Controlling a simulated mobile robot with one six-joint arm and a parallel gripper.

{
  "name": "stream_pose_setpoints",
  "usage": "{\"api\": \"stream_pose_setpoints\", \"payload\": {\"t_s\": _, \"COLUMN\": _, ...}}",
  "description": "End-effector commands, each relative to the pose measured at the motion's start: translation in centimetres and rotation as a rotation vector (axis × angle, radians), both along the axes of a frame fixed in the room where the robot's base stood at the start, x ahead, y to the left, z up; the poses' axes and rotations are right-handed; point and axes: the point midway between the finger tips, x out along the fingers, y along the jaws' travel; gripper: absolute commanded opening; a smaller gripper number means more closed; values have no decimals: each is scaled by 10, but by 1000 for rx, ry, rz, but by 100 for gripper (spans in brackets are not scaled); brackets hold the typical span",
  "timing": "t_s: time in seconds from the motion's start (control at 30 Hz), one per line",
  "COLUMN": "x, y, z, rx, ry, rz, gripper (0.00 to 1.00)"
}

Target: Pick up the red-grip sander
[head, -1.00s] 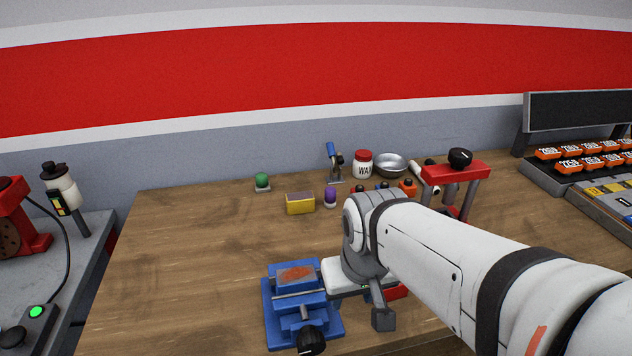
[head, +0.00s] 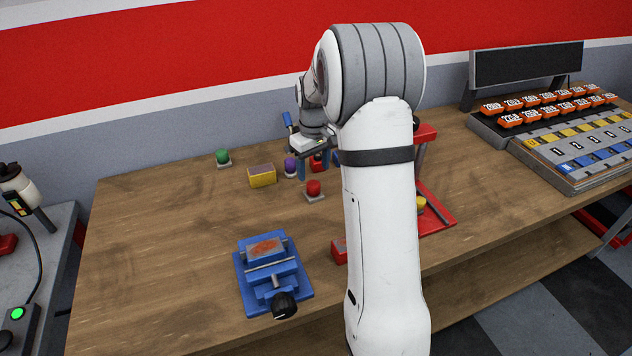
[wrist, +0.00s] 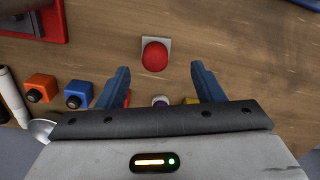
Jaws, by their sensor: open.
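The red-grip sander (head: 314,189) stands upright on the bench, a rounded red knob on a pale square base. In the wrist view the sander (wrist: 155,56) is just beyond the fingertips, roughly centred between them and apart from both. My gripper (head: 318,167) is open and empty, with blue fingers pointing down, behind the sander in the head view. In the wrist view my gripper (wrist: 160,72) shows both fingers spread wide.
A yellow block (head: 262,176) lies left of my gripper. A blue vise (head: 272,275) stands at the front. Orange (wrist: 40,88) and blue (wrist: 78,94) blocks sit near the fingers. A red-framed stand (head: 437,205) is to the right.

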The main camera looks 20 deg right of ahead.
Motion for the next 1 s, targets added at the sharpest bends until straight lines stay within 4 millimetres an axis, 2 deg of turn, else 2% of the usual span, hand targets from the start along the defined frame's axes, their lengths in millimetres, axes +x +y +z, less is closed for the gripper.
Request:
{"api": "stream_pose_setpoints", "payload": {"t_s": 0.1, "x": 7, "y": -5, "z": -8, "rx": 2, "ry": 8, "rz": 9, "gripper": 61}}
{"api": "stream_pose_setpoints", "payload": {"t_s": 0.43, "x": 11, "y": -5, "z": -43, "rx": 2, "ry": 10, "rz": 11, "gripper": 61}}
{"api": "stream_pose_setpoints", "payload": {"t_s": 0.7, "x": 17, "y": -4, "z": -80, "rx": 2, "ry": 10, "rz": 11, "gripper": 61}}
{"api": "stream_pose_setpoints", "payload": {"t_s": 1.0, "x": 17, "y": -4, "z": -84, "rx": 1, "ry": 7, "rz": 11, "gripper": 60}}
